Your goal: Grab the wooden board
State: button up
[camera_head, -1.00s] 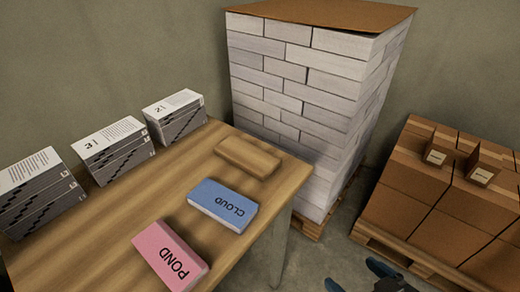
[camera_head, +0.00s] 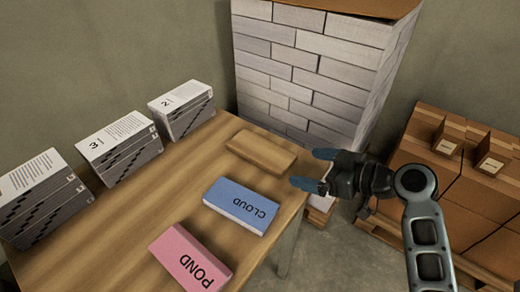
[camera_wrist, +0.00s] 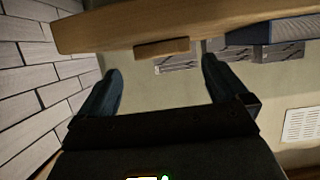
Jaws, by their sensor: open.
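The wooden board (camera_head: 262,150) is a small plain block lying flat on the wooden table (camera_head: 120,235), near its far right edge. My gripper (camera_head: 314,170) is open and empty, to the right of the board and beyond the table's edge in the head view. Its blue fingers point left toward the table, apart from the board. The wrist view appears upside down; there the board (camera_wrist: 162,48) shows between and beyond the open fingers, against the table edge (camera_wrist: 200,20).
A blue CLOUD block (camera_head: 241,205) and a pink POND block (camera_head: 190,258) lie nearer on the table. Several paper stacks (camera_head: 118,150) line its back left. A tall white brick-like stack (camera_head: 310,75) stands behind; cardboard boxes (camera_head: 455,190) stand right.

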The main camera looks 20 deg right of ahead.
aim_at(290, 165)
jog(key=p+x, duration=0.1)
jog(key=x, duration=0.4)
jog(key=shift+s+a, duration=0.15)
jog(key=shift+c, duration=0.3)
jog(key=c, duration=0.9)
